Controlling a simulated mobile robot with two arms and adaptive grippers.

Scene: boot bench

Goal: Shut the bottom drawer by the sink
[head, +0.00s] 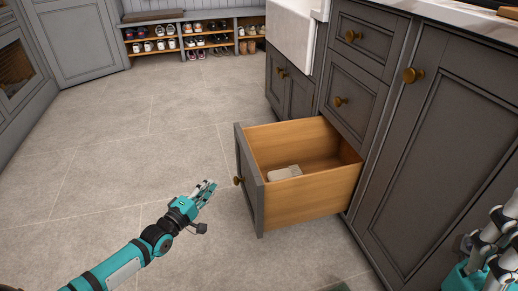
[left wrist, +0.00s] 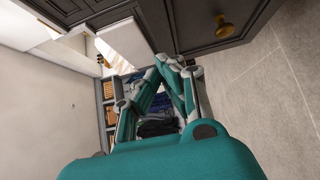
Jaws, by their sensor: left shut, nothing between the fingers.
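The bottom drawer (head: 312,199) by the sink is pulled out, with a grey front, a wooden box and a brass knob (head: 237,180). A small pale item (head: 284,173) lies inside it. My left gripper (head: 209,187) is shut and empty over the floor, left of the drawer front and apart from it. The left wrist view shows its fingers (left wrist: 165,62) closed together, with a brass knob (left wrist: 224,27) on a dark front beyond. Part of my right gripper (head: 497,240) shows at the right edge of the head view; its fingertips are too cut off to judge.
The white sink (head: 292,30) stands behind the drawer stack. Two closed drawers (head: 352,87) sit above the open one, and a tall closed door (head: 440,150) is to the right. A shoe bench (head: 190,18) stands far back. The tiled floor (head: 120,150) at left is clear.

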